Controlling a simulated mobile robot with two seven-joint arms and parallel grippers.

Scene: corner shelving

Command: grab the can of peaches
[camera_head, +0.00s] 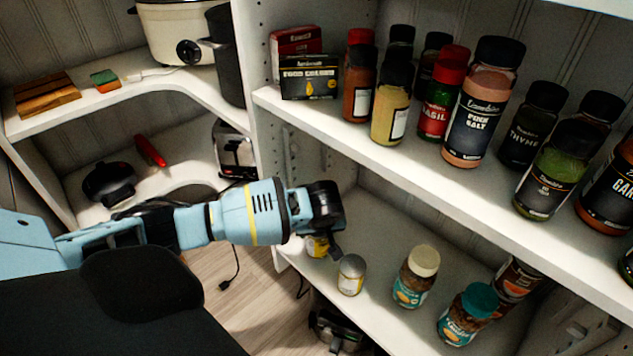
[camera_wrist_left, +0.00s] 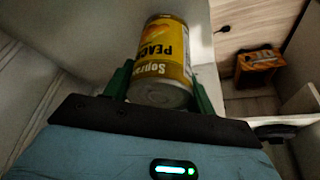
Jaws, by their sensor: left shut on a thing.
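The can of peaches (camera_wrist_left: 162,50) has a yellow label reading "PEACH" and shows in the left wrist view between the two green fingers. My left gripper (camera_wrist_left: 163,88) is shut on it. In the head view my left gripper (camera_head: 324,243) reaches down over the lower right shelf. The yellow can (camera_head: 316,247) shows partly beneath it, mostly hidden by the gripper. I cannot tell whether the can touches the shelf. My right gripper is in neither view.
A second small can (camera_head: 351,275) stands close to the right of my left gripper. Jars (camera_head: 415,277) stand farther right on the lower shelf (camera_head: 380,318). The spice shelf (camera_head: 400,160) with several bottles is above. A toaster (camera_head: 235,150) stands behind my arm.

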